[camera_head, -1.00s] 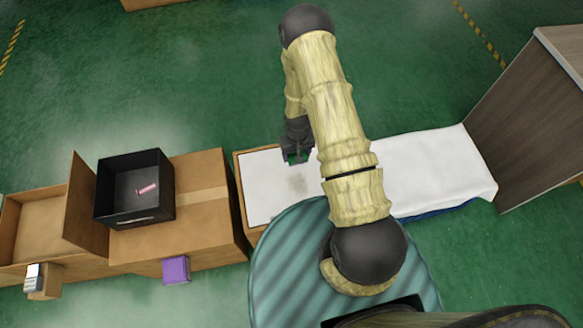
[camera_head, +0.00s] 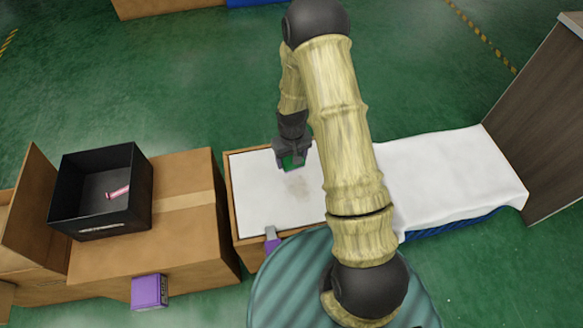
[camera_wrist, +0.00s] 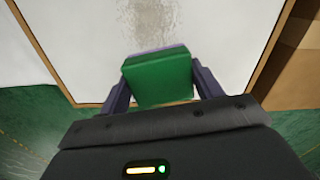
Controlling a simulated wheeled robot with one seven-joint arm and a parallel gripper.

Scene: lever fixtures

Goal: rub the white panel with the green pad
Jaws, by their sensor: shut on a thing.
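The white panel (camera_head: 262,205) lies flat in a wooden frame beside my base. A greyish-brown smudge (camera_head: 298,186) marks its surface; the smudge also shows at the top of the wrist view (camera_wrist: 152,18). My gripper (camera_head: 291,160) is over the far part of the panel, on the far side of the smudge. It is shut on the green pad (camera_wrist: 158,78), which sits between the two fingers in the wrist view. I cannot tell whether the pad touches the panel. My arm hides the panel's right part in the head view.
A cardboard box (camera_head: 180,230) stands left of the panel, with an open black bin (camera_head: 75,195) holding a pink object (camera_head: 118,192). A purple box (camera_head: 149,291) is in front. A white-covered surface (camera_head: 450,175) and a wooden cabinet (camera_head: 555,120) stand at right.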

